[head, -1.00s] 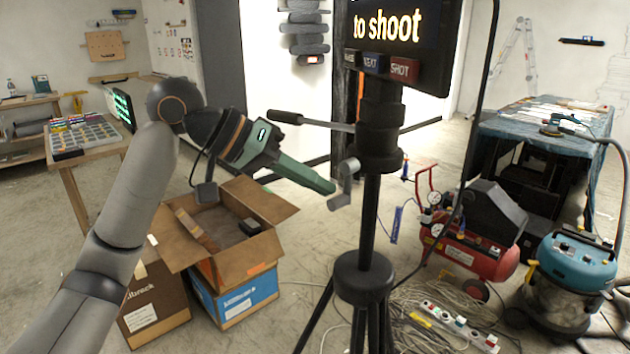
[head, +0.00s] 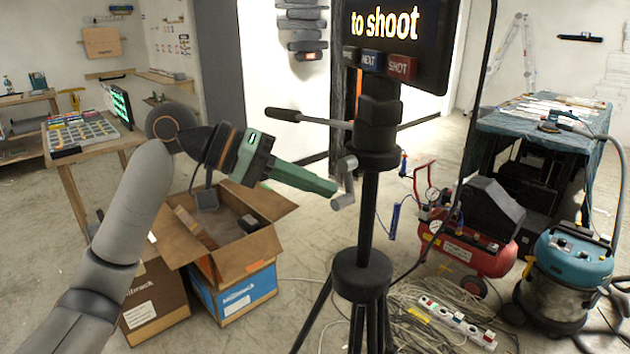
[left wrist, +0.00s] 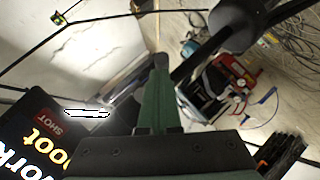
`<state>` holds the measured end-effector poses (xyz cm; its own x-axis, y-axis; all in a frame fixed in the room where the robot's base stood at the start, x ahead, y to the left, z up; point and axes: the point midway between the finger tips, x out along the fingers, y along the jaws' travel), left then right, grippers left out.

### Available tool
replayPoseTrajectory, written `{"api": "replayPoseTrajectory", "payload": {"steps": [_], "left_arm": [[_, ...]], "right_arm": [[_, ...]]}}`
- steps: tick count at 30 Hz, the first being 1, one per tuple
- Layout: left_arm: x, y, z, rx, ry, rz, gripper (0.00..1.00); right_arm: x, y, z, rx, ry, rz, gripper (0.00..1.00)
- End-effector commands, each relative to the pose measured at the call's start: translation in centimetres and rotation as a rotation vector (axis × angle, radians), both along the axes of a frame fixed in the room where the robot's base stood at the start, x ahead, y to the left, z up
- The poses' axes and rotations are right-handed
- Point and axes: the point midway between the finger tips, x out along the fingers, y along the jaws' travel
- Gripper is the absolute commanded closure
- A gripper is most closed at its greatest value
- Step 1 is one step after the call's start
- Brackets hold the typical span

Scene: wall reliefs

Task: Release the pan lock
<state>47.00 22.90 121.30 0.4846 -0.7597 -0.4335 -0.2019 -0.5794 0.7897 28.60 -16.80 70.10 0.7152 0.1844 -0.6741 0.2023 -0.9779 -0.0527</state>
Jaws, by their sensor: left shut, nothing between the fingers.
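A black tripod head (head: 376,135) stands on a centre post. A grey crank-like lever (head: 347,183) sticks out low on its left side, and a long black handle (head: 285,115) reaches left above it. I cannot tell for sure which part is the pan lock. My left gripper (head: 334,189), with green fingers, is shut and empty. Its tips are right beside the grey lever; I cannot tell if they touch. In the left wrist view the shut green fingers (left wrist: 160,65) point past the black tripod parts (left wrist: 245,15). My right gripper is not in view.
A screen (head: 400,35) with a red SHOT button sits above the tripod head. An open cardboard box (head: 245,255) lies below my left arm. A red compressor (head: 465,245) and blue vacuum (head: 575,265) stand at right, with cables and a power strip (head: 460,325) on the floor.

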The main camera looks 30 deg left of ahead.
Motion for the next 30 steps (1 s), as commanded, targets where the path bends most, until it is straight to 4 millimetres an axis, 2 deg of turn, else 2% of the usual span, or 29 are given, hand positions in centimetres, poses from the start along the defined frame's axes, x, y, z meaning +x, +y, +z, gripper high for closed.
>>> {"api": "replayPoseTrajectory", "payload": {"steps": [11, 30], "left_arm": [[-0.3, -1.0, -0.7, -0.339, 0.123, -0.002, 1.00], [-1.0, -2.6, -0.4, -0.907, 0.318, -0.003, 1.00]], "right_arm": [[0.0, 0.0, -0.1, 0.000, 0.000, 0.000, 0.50], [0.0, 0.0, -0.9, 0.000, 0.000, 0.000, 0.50]]}}
